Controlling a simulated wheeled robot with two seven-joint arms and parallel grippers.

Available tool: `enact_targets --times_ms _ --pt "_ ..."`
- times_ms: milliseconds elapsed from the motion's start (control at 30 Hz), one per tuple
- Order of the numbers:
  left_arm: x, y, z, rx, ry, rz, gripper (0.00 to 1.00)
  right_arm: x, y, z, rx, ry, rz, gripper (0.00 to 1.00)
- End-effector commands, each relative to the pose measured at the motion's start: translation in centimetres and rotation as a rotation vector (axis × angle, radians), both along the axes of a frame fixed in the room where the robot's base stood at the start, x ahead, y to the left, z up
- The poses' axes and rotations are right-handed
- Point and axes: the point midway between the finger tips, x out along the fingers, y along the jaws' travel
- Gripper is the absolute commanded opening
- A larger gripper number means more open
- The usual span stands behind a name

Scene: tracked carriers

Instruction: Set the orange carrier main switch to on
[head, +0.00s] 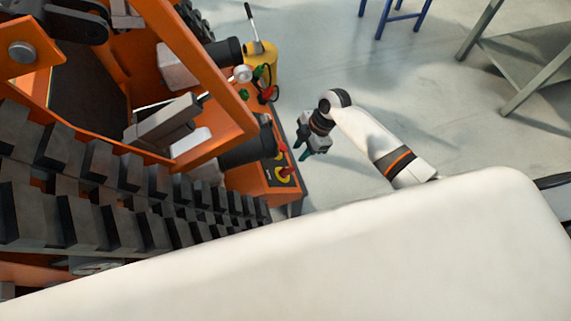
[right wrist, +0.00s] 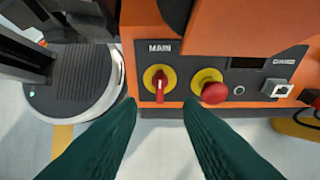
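The orange carrier (head: 262,178) stands at the left in the head view, and its control panel (right wrist: 238,76) fills the upper right wrist view. The main switch (right wrist: 159,84) is a red handle on a yellow round plate under the label MAIN. Its handle stands vertical. It also shows small in the head view (head: 285,173). My right gripper (right wrist: 158,108) is open and empty, its dark green fingers left and right of the switch in the picture, apart from it. In the head view my right gripper (head: 301,149) is just right of the panel. My left gripper is not in view.
A red mushroom button (right wrist: 213,90) on a yellow plate sits right of the switch. The carrier's dark track (head: 110,200) runs along the left. A yellow canister (head: 261,65) stands behind. The grey floor at the right is clear near the gripper.

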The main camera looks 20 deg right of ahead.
Motion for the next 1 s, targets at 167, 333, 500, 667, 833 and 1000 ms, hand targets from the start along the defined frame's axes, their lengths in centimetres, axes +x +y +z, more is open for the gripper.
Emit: enact_targets --times_ms 167,333,500,667,833,1000 --pt "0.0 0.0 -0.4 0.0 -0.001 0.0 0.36 -0.1 1.5 -3.4 0.002 0.004 -0.004 0.33" --pt "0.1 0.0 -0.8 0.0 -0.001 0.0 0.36 -0.1 2.7 -6.6 0.001 0.003 -0.006 0.33" --pt "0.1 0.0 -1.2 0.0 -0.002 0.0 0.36 -0.1 3.6 -8.8 0.0 0.003 -0.006 0.33" --pt "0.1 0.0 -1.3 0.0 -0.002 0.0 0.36 -0.2 4.0 -9.7 -0.001 0.001 -0.004 0.33" --pt "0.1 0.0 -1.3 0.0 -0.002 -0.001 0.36 -0.2 4.1 -9.9 -0.002 0.0 -0.004 0.33" --pt "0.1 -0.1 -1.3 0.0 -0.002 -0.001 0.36 -0.2 4.1 -9.9 -0.002 0.0 -0.005 0.26"
